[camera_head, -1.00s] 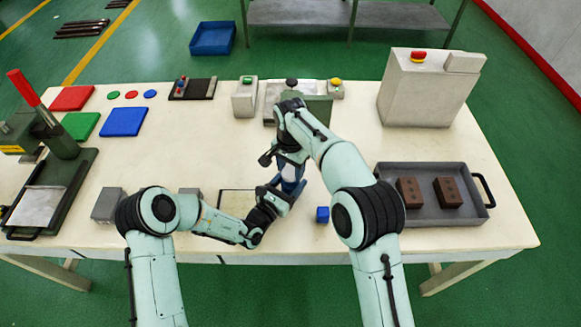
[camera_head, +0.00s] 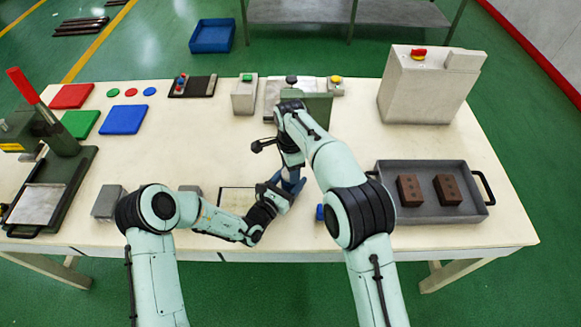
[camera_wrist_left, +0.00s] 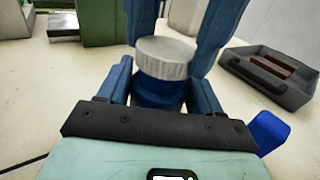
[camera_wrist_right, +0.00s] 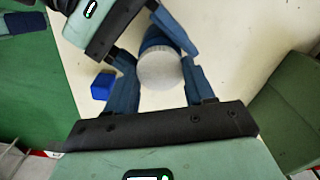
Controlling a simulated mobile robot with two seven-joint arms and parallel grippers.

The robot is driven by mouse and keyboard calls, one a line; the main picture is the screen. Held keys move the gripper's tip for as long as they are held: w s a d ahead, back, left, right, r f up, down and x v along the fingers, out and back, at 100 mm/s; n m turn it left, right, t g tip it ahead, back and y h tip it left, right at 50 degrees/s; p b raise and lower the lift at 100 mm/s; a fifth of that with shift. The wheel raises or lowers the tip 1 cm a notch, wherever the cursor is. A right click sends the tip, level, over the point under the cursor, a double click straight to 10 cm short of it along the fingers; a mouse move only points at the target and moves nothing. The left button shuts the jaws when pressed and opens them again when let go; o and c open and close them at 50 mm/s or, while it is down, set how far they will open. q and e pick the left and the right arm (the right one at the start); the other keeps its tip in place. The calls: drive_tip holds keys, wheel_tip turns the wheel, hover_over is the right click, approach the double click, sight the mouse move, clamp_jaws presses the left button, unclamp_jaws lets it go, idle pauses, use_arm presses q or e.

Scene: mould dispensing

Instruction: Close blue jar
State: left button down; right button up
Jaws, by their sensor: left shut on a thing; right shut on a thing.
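The blue jar (camera_wrist_left: 158,94) is upright at the front middle of the table, with a grey ribbed lid (camera_wrist_left: 165,57) on its top. My left gripper (camera_head: 282,189) is shut on the jar body from the side. My right gripper (camera_head: 293,172) comes down from above and is shut on the lid, its fingers on either side. The lid (camera_wrist_right: 160,72) shows face-on between the right fingers in the right wrist view, with the blue body (camera_wrist_right: 157,40) behind it. In the head view the grippers mostly hide the jar. How tightly the lid sits cannot be seen.
A small blue cube (camera_head: 320,212) lies close right of the jar, partly hidden by my right arm. A grey tray (camera_head: 428,216) with two brown blocks stands at right. A green-grey machine (camera_head: 318,106) stands behind the grippers.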

drive_tip(key=m, duration=1.4)
drive_tip(key=shift+m, duration=0.3)
drive_tip(key=m, duration=0.4)
drive_tip(key=o, duration=1)
drive_tip(key=shift+r, duration=2.25)
drive_tip(key=shift+c, duration=0.4)
